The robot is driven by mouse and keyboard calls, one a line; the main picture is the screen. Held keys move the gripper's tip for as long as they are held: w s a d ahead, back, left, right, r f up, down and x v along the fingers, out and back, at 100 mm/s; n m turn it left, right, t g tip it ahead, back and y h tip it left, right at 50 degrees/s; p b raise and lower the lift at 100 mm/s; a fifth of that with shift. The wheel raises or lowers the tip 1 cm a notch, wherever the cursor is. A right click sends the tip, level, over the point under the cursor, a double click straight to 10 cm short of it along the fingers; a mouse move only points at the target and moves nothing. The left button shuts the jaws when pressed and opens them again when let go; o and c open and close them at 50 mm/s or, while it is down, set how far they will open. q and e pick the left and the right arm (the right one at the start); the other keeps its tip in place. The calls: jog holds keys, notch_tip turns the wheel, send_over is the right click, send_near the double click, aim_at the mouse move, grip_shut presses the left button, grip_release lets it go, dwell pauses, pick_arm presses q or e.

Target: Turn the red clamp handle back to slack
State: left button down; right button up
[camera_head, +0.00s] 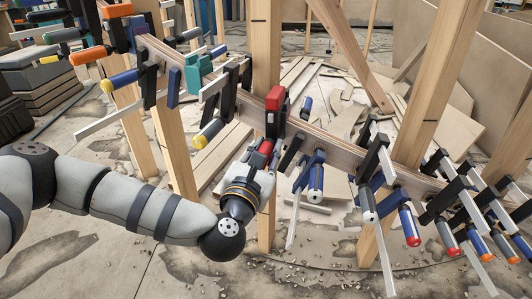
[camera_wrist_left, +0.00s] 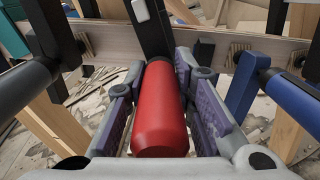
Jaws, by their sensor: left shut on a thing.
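The red clamp handle (camera_wrist_left: 160,115) lies between the two fingers of my left gripper (camera_wrist_left: 165,100) in the left wrist view. The fingers are shut on it from both sides. In the head view my left gripper (camera_head: 262,160) reaches up to the clamp from below, and a small part of the red handle (camera_head: 266,147) shows above it. The red and black clamp head (camera_head: 275,108) sits over the curved wooden stringer (camera_head: 330,150). The rest of the handle is hidden by the gripper. My right gripper is not in view.
Several other clamps line the stringer on both sides. A blue-handled clamp (camera_head: 315,180) hangs close to the right of my gripper, and a yellow-ended one (camera_head: 207,133) to the left. Wooden posts (camera_head: 430,85) stand along the stringer. Loose boards (camera_head: 300,80) lie on the floor behind.

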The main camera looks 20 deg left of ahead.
pick_arm(q)
jog(key=shift+n, duration=0.5)
jog(key=c, duration=1.3)
grip_release()
jog(key=shift+c, duration=0.2)
jog(key=shift+s, duration=0.1)
jog(key=s, duration=1.2)
jog(key=shift+d, duration=0.3)
